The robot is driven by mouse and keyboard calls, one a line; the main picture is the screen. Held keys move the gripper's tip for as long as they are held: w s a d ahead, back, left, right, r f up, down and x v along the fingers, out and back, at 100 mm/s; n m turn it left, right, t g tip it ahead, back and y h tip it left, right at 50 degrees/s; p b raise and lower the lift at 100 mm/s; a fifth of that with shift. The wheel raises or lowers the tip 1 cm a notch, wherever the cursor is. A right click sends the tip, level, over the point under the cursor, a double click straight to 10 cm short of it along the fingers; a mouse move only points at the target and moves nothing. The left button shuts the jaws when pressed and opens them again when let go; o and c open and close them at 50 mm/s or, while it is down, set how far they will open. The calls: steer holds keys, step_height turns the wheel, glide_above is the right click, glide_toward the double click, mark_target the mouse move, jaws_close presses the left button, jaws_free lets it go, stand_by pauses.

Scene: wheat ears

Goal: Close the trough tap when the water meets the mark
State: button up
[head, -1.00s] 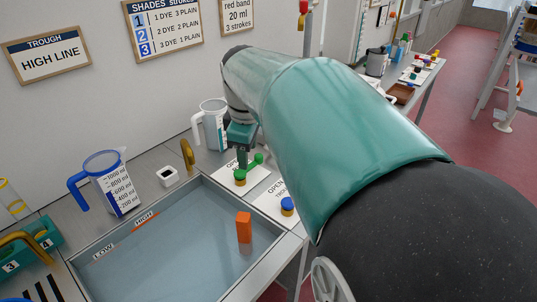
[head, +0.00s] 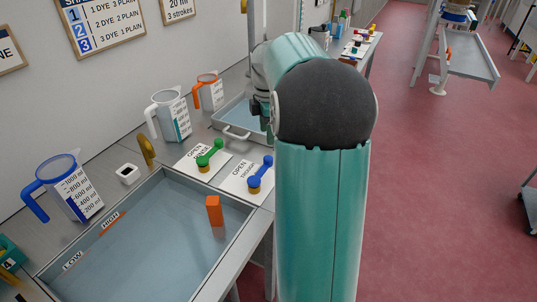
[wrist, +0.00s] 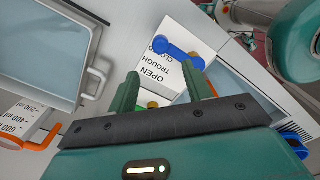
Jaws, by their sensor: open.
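The trough (head: 170,176) stands front left in the head view with pale blue water (head: 150,240) in it. An orange block (head: 214,210) stands in the water near the right side. LOW (head: 73,261) and HIGH (head: 111,220) labels are on its left wall; I cannot tell how the water sits against them. The blue tap handle (head: 260,171) is on a card marked OPEN, reading TROUGH in the wrist view, where the handle (wrist: 178,50) lies beyond my fingertips. My gripper (wrist: 163,82) is open and empty, apart from the handle; in the head view my arm mostly hides it.
A green tap handle (head: 211,152) on its own card is left of the blue one. Blue (head: 68,185), white (head: 170,115) and orange-handled (head: 208,92) jugs stand along the wall. A second basin (head: 240,115) lies beyond the taps. Red floor is open at right.

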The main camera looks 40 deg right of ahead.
mark_target(268, 157)
step_height(268, 157, down, 9)
steer(key=shift+s+f, duration=0.1)
steer(key=shift+s, duration=0.05)
jaws_close()
